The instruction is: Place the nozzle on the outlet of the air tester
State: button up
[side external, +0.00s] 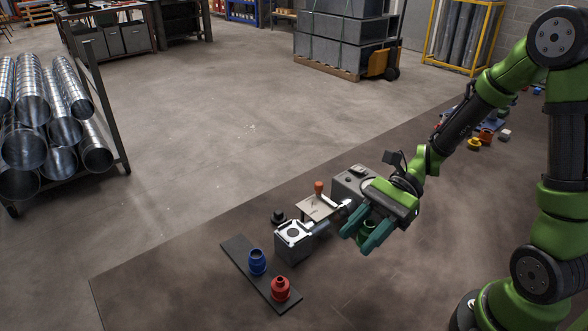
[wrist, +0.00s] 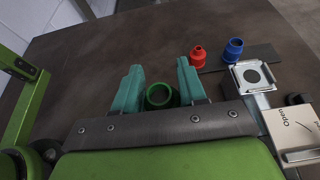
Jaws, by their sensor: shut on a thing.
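My gripper (side external: 368,238) is shut on a green ring-shaped nozzle (wrist: 160,96), held upright between the teal fingers with its open top showing. In the side view the green nozzle (side external: 367,228) is partly hidden by the fingers. The air tester has a small box with a white-framed top (side external: 293,233) and a dark round outlet in its middle, to the left of my gripper. In the wrist view the outlet (wrist: 254,76) lies to the right of and beyond the held nozzle, clearly apart from it.
A dark strip (side external: 238,246) beside the tester carries a blue nozzle (side external: 257,262) and a red nozzle (side external: 280,289). A plate with a lever, marked "Open" (wrist: 290,122), adjoins the tester. An orange knob (side external: 319,187) and grey box (side external: 350,184) stand behind. The front mat is clear.

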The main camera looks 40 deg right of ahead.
send_over(287, 236)
jog(key=shift+s+f, duration=0.2)
jog(key=shift+f, duration=0.5)
jog(key=shift+w+f, duration=0.2)
jog(key=shift+f, duration=1.55)
jog(key=shift+f, duration=0.15)
jog(key=o, duration=1)
